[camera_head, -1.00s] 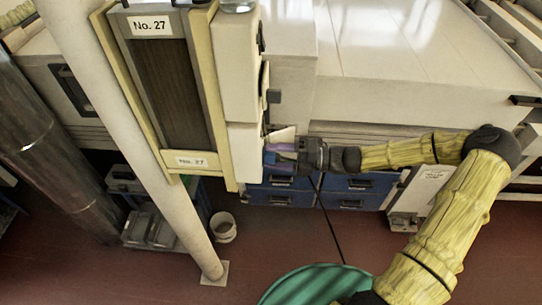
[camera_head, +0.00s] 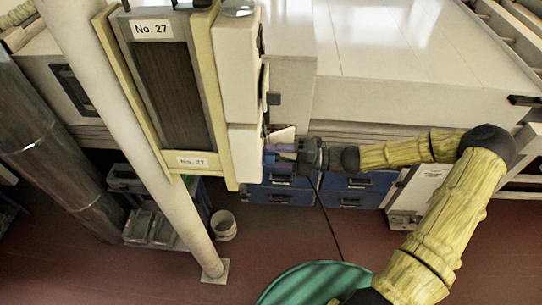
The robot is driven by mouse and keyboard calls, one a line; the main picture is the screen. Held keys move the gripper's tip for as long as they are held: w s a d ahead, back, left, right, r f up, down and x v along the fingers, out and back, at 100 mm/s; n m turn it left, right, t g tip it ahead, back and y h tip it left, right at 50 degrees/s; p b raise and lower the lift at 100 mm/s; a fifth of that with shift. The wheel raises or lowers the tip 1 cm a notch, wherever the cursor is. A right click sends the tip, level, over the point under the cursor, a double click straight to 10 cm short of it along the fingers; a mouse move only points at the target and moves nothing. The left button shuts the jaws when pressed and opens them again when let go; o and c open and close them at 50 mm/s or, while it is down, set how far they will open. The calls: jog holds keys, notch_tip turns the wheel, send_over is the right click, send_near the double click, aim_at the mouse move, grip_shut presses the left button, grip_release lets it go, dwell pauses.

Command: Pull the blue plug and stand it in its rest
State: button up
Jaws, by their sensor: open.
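My gripper (camera_head: 276,156) is at the right side of the cream-and-white unit marked No. 27, at its lower white box (camera_head: 246,153). It points left, and its fingers are close to or touching the box's side. A small blue-purple piece (camera_head: 281,147), possibly the blue plug, shows at the fingers; the gripper hides most of it. The jaws are open around or beside it; I cannot tell which. I cannot make out the plug's rest.
A white post (camera_head: 140,140) stands in front of the unit at left. Blue drawers (camera_head: 346,183) are behind and below my gripper. A thin black cable (camera_head: 327,215) hangs below it. A white bucket (camera_head: 223,225) and a green round object (camera_head: 315,285) are lower down. The red-brown floor is mostly clear.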

jog(key=shift+r+p, duration=0.1)
jog(key=shift+p, duration=0.45)
jog(key=shift+c, duration=0.2)
grip_shut()
jog(key=d+p, duration=0.3)
jog(key=d, duration=0.3)
dwell(1.5)
dwell(0.6)
